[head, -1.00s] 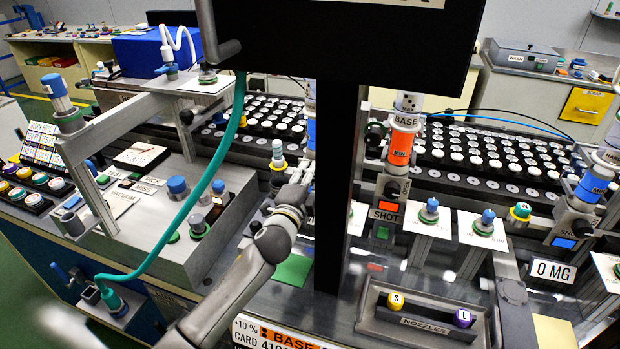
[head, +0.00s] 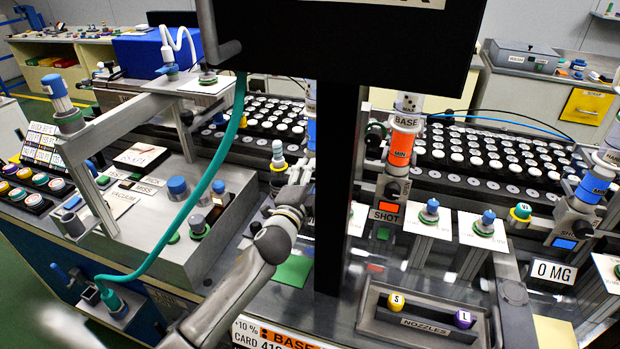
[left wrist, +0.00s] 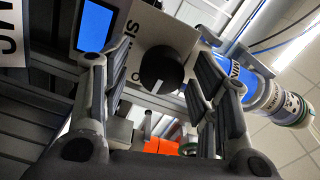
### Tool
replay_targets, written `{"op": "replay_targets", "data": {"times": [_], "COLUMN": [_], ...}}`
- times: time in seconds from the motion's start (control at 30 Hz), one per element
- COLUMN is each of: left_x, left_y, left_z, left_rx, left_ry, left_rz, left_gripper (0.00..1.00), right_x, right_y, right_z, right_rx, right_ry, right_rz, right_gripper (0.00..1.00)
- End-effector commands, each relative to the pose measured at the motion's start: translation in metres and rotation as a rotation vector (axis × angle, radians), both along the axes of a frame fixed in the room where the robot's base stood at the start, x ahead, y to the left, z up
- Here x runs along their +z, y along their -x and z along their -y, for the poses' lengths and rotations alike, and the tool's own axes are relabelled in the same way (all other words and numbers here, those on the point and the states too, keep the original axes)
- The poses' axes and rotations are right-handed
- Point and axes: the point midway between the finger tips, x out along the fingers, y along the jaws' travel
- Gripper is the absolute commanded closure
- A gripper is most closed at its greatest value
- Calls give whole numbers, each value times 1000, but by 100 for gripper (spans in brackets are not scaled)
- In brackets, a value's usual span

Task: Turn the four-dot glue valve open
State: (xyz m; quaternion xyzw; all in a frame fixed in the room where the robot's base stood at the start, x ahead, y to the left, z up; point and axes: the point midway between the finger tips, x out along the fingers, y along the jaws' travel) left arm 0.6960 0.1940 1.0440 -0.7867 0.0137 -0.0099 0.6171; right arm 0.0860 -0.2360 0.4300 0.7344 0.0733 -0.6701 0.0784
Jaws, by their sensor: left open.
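In the left wrist view, a round black valve knob (left wrist: 162,70) with a pale pointer line sits on a light grey block (left wrist: 150,30). Partly hidden letters, an S and an O, are beside it. The pointer line faces the bottom of the picture. My left gripper (left wrist: 152,66) is open, with one finger on each side of the knob; I cannot tell whether either touches. A blue cartridge (left wrist: 245,82) leads right to a cap with dark dots, too small to count. In the head view my left gripper (head: 297,192) is beside the black column. My right gripper is not visible.
A black column (head: 336,190) hides part of the station. A blue screen (left wrist: 95,25) is close to one finger. Right of the column stand an orange BASE cartridge (head: 402,145) and a nozzle tray (head: 420,333). A teal hose (head: 222,150) arches on the left.

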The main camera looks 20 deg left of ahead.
Motion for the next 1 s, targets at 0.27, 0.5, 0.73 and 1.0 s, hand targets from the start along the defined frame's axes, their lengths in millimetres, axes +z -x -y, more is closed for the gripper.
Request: {"op": "replay_targets", "data": {"times": [0.27,0.5,0.73,1.0], "left_x": [0,-1,-1,0], "left_y": [13,57,99,119], "left_z": [0,-2,-3,-4], "left_rx": [-1,-1,0,0], "left_ry": [-1,-1,0,0], "left_rz": [0,-2,-2,0], "left_gripper": [46,46,46,46], "right_x": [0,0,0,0], "right_y": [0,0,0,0], "right_z": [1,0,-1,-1], "right_rx": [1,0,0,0], "right_ry": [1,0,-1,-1], "right_rz": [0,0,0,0], "right_gripper": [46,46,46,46]}}
